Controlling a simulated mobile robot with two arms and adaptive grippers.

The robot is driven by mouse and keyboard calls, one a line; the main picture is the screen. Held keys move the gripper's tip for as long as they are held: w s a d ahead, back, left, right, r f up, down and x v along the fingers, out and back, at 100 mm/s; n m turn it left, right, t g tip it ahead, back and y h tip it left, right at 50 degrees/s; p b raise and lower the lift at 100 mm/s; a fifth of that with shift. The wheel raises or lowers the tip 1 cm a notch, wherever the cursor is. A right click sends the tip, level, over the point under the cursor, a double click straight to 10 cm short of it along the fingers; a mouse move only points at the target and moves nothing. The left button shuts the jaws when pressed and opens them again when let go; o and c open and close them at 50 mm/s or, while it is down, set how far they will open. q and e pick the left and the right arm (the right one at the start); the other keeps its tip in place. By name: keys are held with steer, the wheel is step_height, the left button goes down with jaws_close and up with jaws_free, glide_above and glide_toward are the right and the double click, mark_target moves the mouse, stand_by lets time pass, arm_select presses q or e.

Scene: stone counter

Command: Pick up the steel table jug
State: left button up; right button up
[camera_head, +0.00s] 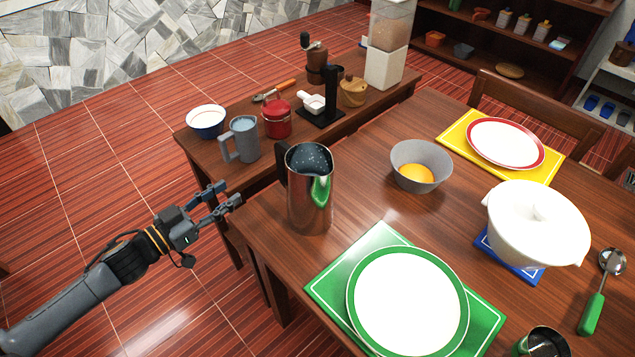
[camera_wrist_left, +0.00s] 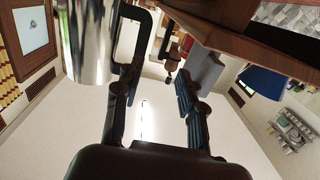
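The steel table jug (camera_head: 311,200) stands upright near the left edge of the wooden dining table. It is tall and shiny, with a black handle (camera_head: 282,165) on its left side. In the left wrist view the jug (camera_wrist_left: 90,40) and its black handle (camera_wrist_left: 146,35) fill the upper left. My left gripper (camera_head: 227,197) is open and empty, just left of the table's edge and of the jug, apart from it in the head view. In the left wrist view the left gripper (camera_wrist_left: 155,88) has its fingers spread; one finger overlaps the handle's end. My right gripper is not in view.
Behind the jug, a side table holds a grey mug (camera_head: 244,140), a red canister (camera_head: 277,120) and a bowl (camera_head: 207,122). A grey bowl (camera_head: 432,160) is right of the jug. A green-rimmed plate (camera_head: 407,302) lies in front. Open floor lies left of the table.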

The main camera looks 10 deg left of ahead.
mark_target(277, 163)
arm_select(q)
steer(key=shift+m+h, duration=0.4)
steer(key=shift+h, duration=0.2)
steer(key=shift+s+d+r+p+x, duration=0.25)
steer(key=shift+d+r+x, duration=0.1)
steer(key=shift+x, duration=2.1)
steer(key=shift+s+d+r+p+x, duration=0.2)
steer(key=shift+s+d+r+x, duration=0.1)
steer(key=shift+x, duration=2.2)
steer(key=shift+s+d+r+p+x, duration=0.25)
steer(key=shift+d+r+x, duration=0.1)
steer(key=shift+x, duration=2.1)
jaws_close()
steer(key=shift+r, duration=0.15)
